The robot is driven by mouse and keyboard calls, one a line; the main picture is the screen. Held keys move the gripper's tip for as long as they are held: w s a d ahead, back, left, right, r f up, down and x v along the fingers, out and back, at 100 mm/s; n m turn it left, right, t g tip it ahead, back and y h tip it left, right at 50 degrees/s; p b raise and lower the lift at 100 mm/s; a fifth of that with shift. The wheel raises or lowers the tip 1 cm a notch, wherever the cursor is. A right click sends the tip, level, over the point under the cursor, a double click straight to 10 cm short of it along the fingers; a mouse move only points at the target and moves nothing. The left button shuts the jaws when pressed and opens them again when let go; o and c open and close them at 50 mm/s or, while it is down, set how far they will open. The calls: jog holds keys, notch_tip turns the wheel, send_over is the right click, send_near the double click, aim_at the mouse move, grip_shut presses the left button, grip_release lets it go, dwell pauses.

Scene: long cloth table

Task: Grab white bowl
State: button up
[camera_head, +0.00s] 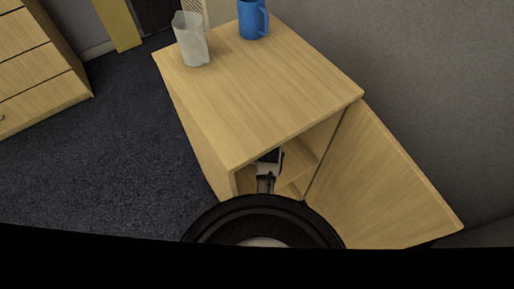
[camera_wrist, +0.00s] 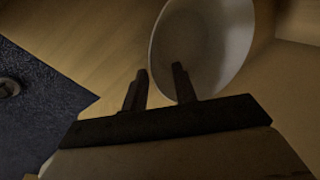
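The white bowl (camera_wrist: 215,45) shows in the upper right of the wrist view, with its hollow side facing the camera; its top is cut off by the frame. My gripper (camera_wrist: 160,69) has two dark fingers standing apart. The right finger overlaps the inside of the bowl in the picture, and the left finger is outside its left rim. The rim edge runs between the fingers; I cannot tell whether either one touches it. In the head view, my arm reaches into the open cabinet, and the bowl is hidden there.
The wooden cabinet (camera_head: 262,85) has its door (camera_head: 375,185) swung open to the right. A clear pitcher (camera_head: 191,42) and a blue mug (camera_head: 253,20) stand on its top. A wooden drawer unit (camera_head: 35,60) is at the left, with open dark carpet (camera_head: 115,150) between.

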jog(key=shift+p+x, duration=0.45)
jog(key=shift+x, duration=2.1)
jog(key=shift+s+d, duration=0.1)
grip_shut()
